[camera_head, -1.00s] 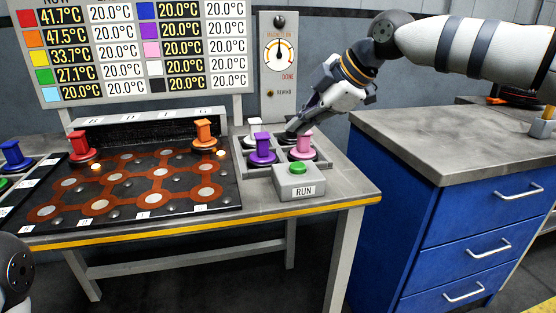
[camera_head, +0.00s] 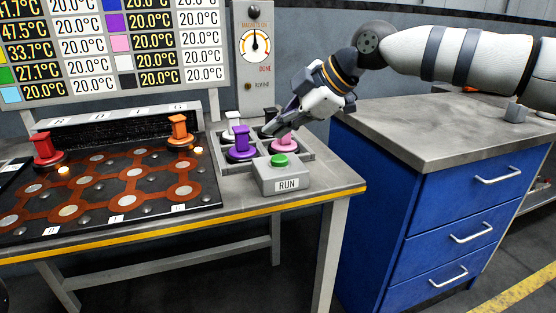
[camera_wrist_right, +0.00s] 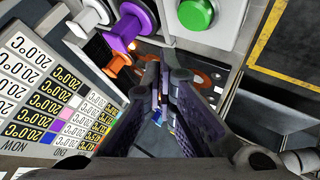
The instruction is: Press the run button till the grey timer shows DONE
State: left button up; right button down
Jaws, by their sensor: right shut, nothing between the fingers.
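The run box (camera_head: 284,178) is grey, has a green button (camera_head: 280,160) on top and stands at the table's front right corner. The button also shows in the right wrist view (camera_wrist_right: 196,14). The grey timer (camera_head: 254,45) is a wall panel with a round dial; its needle points roughly up and the red DONE label sits below the dial. My right gripper (camera_head: 279,128) is shut and empty, above the tray of pieces and behind the button, apart from it. Its fingers (camera_wrist_right: 172,75) fill the middle of the wrist view. My left gripper is not in view.
A grey tray (camera_head: 306,153) holds white, purple (camera_head: 241,145), pink (camera_head: 285,142) and black pieces close under my gripper. The black board (camera_head: 110,202) carries red (camera_head: 43,150) and orange (camera_head: 179,132) pieces. A blue cabinet (camera_head: 440,215) stands on the right.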

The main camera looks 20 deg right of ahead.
aim_at(279, 159)
jog(key=shift+f, duration=1.45)
pick_arm(q)
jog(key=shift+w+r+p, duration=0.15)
jog(key=shift+p, duration=0.15)
pick_arm(e)
jog(key=shift+f, duration=0.25)
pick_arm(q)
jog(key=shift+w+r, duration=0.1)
pick_arm(e)
jog(key=shift+f, duration=0.85)
dwell(0.6)
jog(key=shift+r+p, duration=0.35)
jog(key=shift+r, duration=0.7)
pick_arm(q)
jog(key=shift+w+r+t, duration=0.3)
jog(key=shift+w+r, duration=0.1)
pick_arm(e)
jog(key=shift+r, duration=0.1)
